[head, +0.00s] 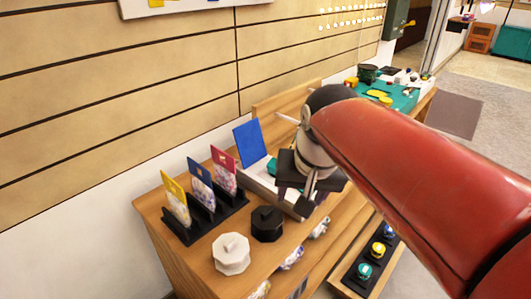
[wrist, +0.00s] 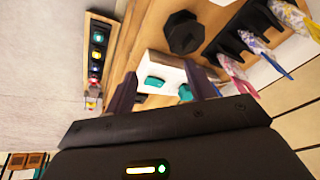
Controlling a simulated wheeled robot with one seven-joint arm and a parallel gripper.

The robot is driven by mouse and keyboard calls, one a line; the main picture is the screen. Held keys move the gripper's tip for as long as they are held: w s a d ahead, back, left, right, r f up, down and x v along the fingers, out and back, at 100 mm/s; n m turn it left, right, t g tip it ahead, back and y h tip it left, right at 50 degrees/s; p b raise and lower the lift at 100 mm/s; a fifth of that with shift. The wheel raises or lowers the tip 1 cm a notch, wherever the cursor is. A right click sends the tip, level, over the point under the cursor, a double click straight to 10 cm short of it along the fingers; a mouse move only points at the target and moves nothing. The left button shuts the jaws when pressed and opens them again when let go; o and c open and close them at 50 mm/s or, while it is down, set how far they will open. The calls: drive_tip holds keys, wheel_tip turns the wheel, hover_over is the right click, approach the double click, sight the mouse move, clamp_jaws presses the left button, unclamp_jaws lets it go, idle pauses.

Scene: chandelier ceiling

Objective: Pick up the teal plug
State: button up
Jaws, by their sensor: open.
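A small teal piece (wrist: 154,82) lies in a white tray (wrist: 175,66) on the wooden cabinet top. A second teal piece (wrist: 185,92) sits nearer my right finger, partly hidden. I cannot tell which one is the plug. In the head view a teal piece (head: 271,168) shows beside my wrist. My gripper (wrist: 160,70) is open and empty, pointing down over the tray, with one finger on each side in the wrist view. In the head view my gripper (head: 294,197) hides part of the tray.
A black lidded pot (head: 267,223), a white one (head: 231,253) and a black rack (head: 207,216) with bags stand to the left. A blue panel (head: 249,143) stands behind the tray. Low at right, a black tray (head: 380,250) holds coloured round pieces, one of them teal.

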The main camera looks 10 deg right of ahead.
drive_tip(key=w+r+m+g, duration=0.2)
drive_tip(key=w+m, duration=0.1)
drive_tip(key=w, duration=0.9)
drive_tip(key=m+g, duration=0.2)
drive_tip(key=m, duration=0.1)
hover_over(274, 162)
wheel_tip(274, 162, down, 2)
drive_tip(key=shift+f+b, duration=0.2)
drive_tip(key=shift+b, duration=0.2)
drive_tip(key=shift+w+a+f+m, duration=0.1)
drive_tip(key=shift+w+f+m, duration=0.1)
drive_tip(key=shift+m, duration=0.1)
drive_tip(key=shift+f, duration=0.3)
drive_tip(key=f, duration=0.4)
drive_tip(key=f+b, duration=0.1)
drive_tip(key=f, duration=0.2)
drive_tip(key=shift+s, duration=0.25)
drive_tip(key=c, duration=1.1)
